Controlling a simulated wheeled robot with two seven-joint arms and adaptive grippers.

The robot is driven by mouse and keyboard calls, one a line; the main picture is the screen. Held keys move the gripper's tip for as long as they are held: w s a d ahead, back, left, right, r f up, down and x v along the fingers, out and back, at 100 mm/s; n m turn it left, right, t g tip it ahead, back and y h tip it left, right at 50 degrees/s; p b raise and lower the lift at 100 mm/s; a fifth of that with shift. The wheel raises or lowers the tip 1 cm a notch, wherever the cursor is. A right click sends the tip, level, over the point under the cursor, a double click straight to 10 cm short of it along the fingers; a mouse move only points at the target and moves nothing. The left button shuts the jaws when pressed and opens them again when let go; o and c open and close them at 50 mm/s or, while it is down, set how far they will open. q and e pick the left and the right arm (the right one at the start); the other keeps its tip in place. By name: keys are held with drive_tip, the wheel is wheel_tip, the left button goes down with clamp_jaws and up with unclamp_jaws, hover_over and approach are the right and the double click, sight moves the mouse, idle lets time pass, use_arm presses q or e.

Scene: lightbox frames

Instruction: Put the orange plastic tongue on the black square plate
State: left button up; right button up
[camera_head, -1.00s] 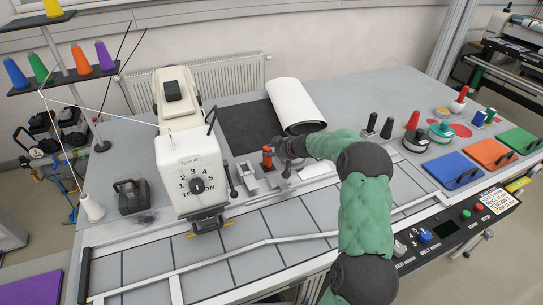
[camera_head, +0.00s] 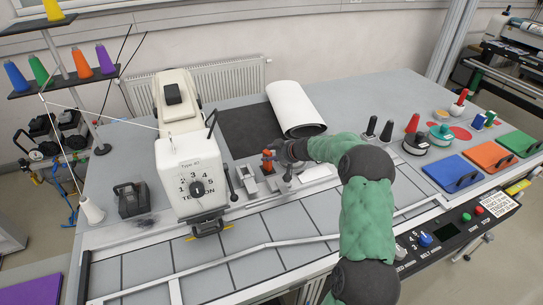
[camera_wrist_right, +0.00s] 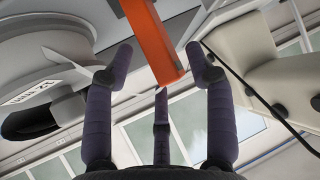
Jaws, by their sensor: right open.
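An upright orange piece (camera_head: 267,161), which looks like the orange plastic tongue, stands at a small grey fixture beside the white machine. My right gripper (camera_head: 284,151) is just right of it, reaching in from the right. In the right wrist view the orange tongue (camera_wrist_right: 152,42) comes down from the top edge between the spread purple fingers of my right gripper (camera_wrist_right: 160,62). The fingers are open, with visible gaps to the tongue. A flat black sheet (camera_head: 245,128) lies behind; I cannot tell whether it is the black square plate. My left gripper is not in view.
The white machine (camera_head: 188,162) with a dial stands close left of the gripper. A white roll (camera_head: 293,103) lies behind. Blue (camera_head: 449,171), orange (camera_head: 487,156) and green (camera_head: 518,143) plates with black handles lie at right.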

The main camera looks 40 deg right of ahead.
drive_tip(key=a+p+v, duration=0.1)
drive_tip(key=p+v, duration=0.2)
drive_tip(key=v, duration=0.8)
drive_tip(key=shift+d+r, duration=0.2)
drive_tip(key=shift+d, duration=0.35)
drive_tip(key=shift+s, duration=0.1)
